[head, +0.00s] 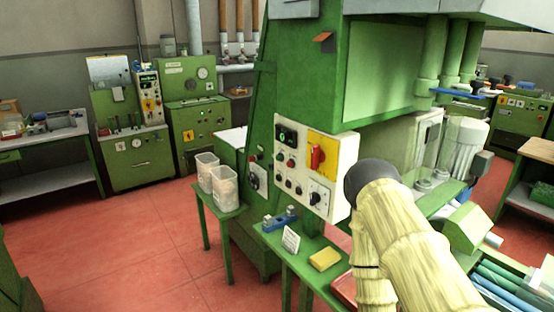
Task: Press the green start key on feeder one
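A pale control panel (343,168) stands out from the front of the big green machine (370,70). It carries a dark display (287,134), a red rotary switch on a yellow plate (329,150), a black knob (315,198) and several small round buttons. A red button (292,163) shows among them. The buttons are too small to tell surely which is a green start key, and no feeder number is readable. My arm, in a cream sleeve, rises from the lower right, and its dark rounded part overlaps the panel's right edge in the picture. My gripper is not visible.
Two clear tubs (223,188) stand on a green stand left of the panel. Below the panel, a green bench holds a blue fixture (280,219), a white card (291,240) and a yellow block (325,259). Open red floor (130,245) lies at the left.

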